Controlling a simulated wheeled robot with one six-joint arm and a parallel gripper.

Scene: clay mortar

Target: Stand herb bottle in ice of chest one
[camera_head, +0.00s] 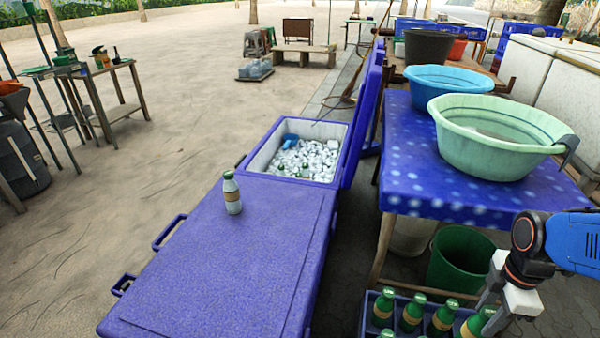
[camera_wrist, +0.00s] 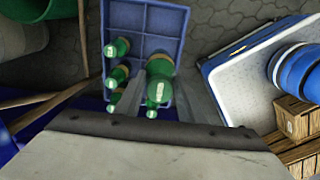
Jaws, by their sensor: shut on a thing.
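My gripper (camera_head: 490,312) is at the lower right, shut on a green bottle (camera_head: 473,323) with a tan label, at the blue bottle crate (camera_head: 366,305). In the wrist view the held bottle (camera_wrist: 160,68) sits between the fingers (camera_wrist: 158,92), cap toward the camera. Whether its base is clear of the crate is hidden. An open blue chest (camera_head: 338,184) holds white ice (camera_head: 312,157), with bottle tops in the ice at its near side. A green-capped bottle (camera_head: 232,194) with a pale lower body stands on a closed blue chest lid (camera_head: 215,265). No chest number is readable.
Several other green bottles (camera_head: 411,312) stand in the crate. A blue scoop (camera_head: 290,140) lies in the ice. The raised lid (camera_head: 363,120) stands along the open chest's right side.

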